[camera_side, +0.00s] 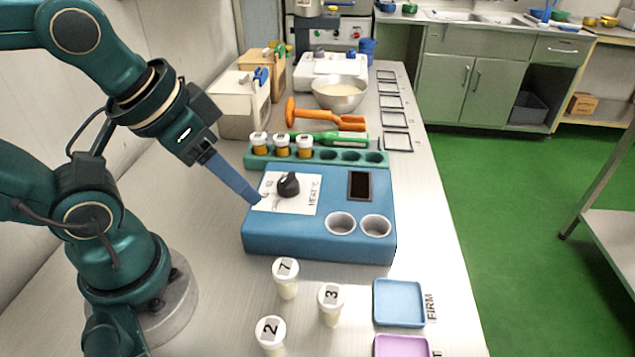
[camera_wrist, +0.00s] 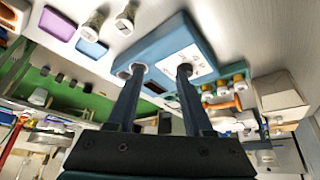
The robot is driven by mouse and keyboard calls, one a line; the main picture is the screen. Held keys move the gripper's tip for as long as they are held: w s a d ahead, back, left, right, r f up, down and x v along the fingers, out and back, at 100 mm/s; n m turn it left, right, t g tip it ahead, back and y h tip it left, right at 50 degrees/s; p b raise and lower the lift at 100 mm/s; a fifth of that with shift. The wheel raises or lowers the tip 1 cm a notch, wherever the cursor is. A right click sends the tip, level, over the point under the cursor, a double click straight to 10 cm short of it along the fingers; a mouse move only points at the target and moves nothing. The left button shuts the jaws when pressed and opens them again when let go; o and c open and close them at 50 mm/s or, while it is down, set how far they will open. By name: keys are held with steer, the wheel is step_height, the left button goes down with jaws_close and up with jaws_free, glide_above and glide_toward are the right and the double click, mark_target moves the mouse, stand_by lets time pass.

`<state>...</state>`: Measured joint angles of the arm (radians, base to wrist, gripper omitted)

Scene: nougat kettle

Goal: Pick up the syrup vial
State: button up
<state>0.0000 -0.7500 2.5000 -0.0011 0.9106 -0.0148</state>
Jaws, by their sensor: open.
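Three amber vials with white lids, likely the syrup vials, stand upright in the left holes of a green rack: left (camera_side: 259,144), middle (camera_side: 282,146) and right (camera_side: 305,147). I cannot tell which one is meant. In the wrist view they show right of the fingers, one of them being an amber vial (camera_wrist: 222,89). My gripper (camera_side: 256,201) points down and right, its tips near the left part of the blue heater block (camera_side: 320,250), in front of the rack. In the wrist view my gripper (camera_wrist: 160,70) has its fingers apart with nothing held between them.
The heater has a black knob (camera_side: 288,185) and two round wells. Pale vials numbered 7 (camera_side: 287,285), 3 (camera_side: 331,310) and 2 (camera_side: 272,340) stand in front. A blue tray (camera_side: 400,303) and a purple tray lie right of them.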

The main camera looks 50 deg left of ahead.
mark_target(329, 287)
steer(key=w+d+r+n+g+h, duration=0.1)
steer(key=w+d+n+g+h, duration=0.2)
steer(key=d+n+g+h, duration=0.3)
steer(key=w+f+n+g+h, duration=0.1)
steer(key=w, duration=0.1)
steer(key=w+a+f+n+g+h, duration=0.1)
steer(key=w+f+n+g+h, duration=0.1)
steer(key=w+a+f+n+g+h, duration=0.1)
steer(key=w+n, duration=0.1)
steer(key=shift+a+f+g+h, duration=0.2)
steer(key=shift+g+h, duration=0.1)
steer(key=shift+h, duration=0.1)
steer(key=f+n, duration=0.1)
steer(key=a+f+n+h, duration=0.1)
steer(key=f, duration=0.1)
steer(key=shift+w+a+f+h, duration=0.15)
steer(key=shift+f+h, duration=0.15)
steer(key=shift+f, duration=0.2)
steer(key=shift+s+d+f, duration=0.1)
steer(key=shift+s+d, duration=0.1)
steer(key=x, duration=1.1)
steer(key=shift+s+d, duration=0.1)
steer(key=shift+s, duration=0.05)
jaws_close()
